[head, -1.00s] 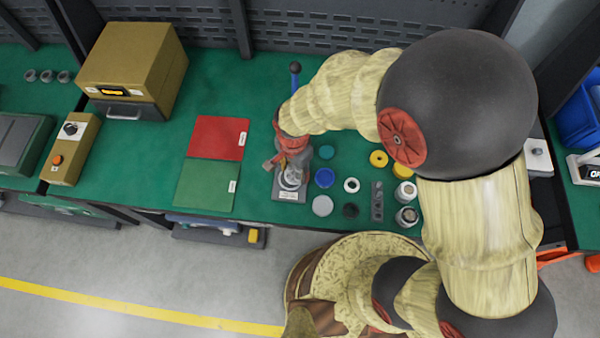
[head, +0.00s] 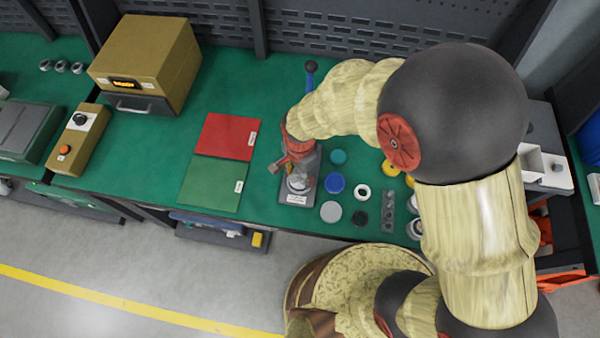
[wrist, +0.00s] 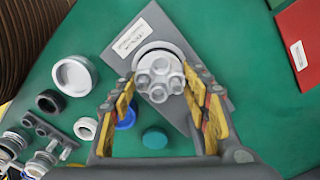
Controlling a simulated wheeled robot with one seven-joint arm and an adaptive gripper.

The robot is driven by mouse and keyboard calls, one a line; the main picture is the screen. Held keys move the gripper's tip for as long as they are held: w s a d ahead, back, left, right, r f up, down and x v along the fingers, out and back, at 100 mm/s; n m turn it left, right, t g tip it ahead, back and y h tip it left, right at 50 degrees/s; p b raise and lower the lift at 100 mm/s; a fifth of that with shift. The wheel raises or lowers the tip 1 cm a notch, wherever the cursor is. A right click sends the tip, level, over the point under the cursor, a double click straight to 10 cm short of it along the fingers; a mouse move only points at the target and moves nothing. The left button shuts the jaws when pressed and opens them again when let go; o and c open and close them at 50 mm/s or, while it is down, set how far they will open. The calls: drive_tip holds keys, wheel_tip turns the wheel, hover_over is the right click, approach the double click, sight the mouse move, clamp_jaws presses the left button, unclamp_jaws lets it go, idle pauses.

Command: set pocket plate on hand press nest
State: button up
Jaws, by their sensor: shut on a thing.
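The pocket plate (wrist: 159,76) is a light grey round piece with several round pockets, seen in the wrist view. My gripper (wrist: 162,84) is shut on it, with a yellow-padded finger at each side. The hand press (head: 311,161) has a grey base with a white label and a dark-knobbed blue lever. Its round nest (wrist: 150,48) shows as a pale rim just behind the plate. The plate overlaps the nest in this view; I cannot tell whether they touch. In the head view, my gripper (head: 297,172) is over the press and hides much of it.
Right of the press lie a blue disc (head: 335,183), a teal disc (head: 338,157), a white ring (head: 361,191), a grey disc (head: 331,211) and several other small parts. Red (head: 228,136) and green (head: 215,183) mats lie to the left, with bare green bench around them.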

drive_tip(key=shift+f+b, duration=0.4)
drive_tip(key=shift+f, duration=0.4)
idle(1.1)
drive_tip(key=o, duration=1.3)
drive_tip(key=shift+r+p, duration=1.95)
drive_tip(key=shift+r, duration=0.6)
